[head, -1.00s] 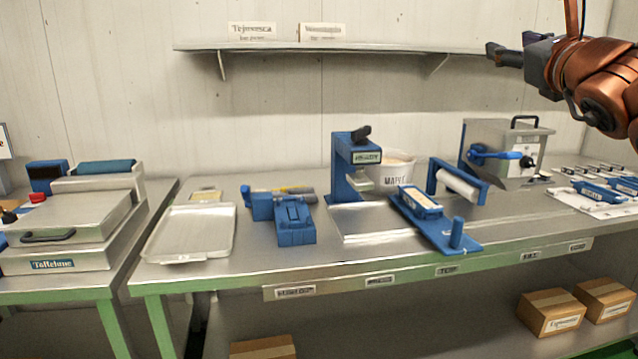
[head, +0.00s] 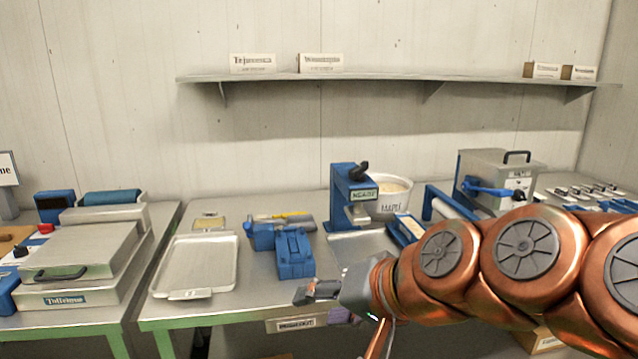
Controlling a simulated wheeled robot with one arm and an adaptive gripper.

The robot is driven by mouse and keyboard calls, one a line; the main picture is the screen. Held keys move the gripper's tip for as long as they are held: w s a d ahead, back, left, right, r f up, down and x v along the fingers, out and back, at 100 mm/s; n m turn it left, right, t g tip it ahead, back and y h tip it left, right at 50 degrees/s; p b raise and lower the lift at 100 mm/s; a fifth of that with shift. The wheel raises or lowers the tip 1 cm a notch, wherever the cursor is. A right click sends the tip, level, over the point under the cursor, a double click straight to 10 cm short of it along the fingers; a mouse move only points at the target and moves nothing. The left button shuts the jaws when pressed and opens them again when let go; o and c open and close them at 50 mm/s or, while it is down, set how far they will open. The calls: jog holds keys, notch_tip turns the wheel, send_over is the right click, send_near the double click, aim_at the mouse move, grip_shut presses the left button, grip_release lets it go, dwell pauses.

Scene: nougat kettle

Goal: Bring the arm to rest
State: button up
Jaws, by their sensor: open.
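My copper-coloured arm reaches in from the right edge of the head view, low across the front of the steel table (head: 215,315). My gripper (head: 305,293) is at the arm's left end, near the table's front edge, below and slightly right of the blue device. It holds nothing that I can see. The fingers are seen from the side and look small. The arm hides the right front part of the table.
A metal tray (head: 194,265) lies left of a blue device (head: 293,252). A blue press (head: 350,195), a white tub (head: 391,197) and a steel box with a blue handle (head: 497,180) stand behind the arm. A wall shelf (head: 400,83) hangs above. The left machine (head: 85,252) stands apart.

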jog(key=s+d+f+n+g+h+p, duration=0.1)
jog(key=s+d+f+g+h+p, duration=0.3)
jog(key=s+d+f, duration=1.1)
jog(key=s+d+g+h, duration=0.2)
jog(key=s+g+h, duration=0.1)
jog(key=g, duration=0.1)
jog(key=shift+s+d+n+h, duration=0.2)
jog(key=shift+d+n+h, duration=0.1)
jog(key=shift+n, duration=0.1)
jog(key=shift+a, duration=0.1)
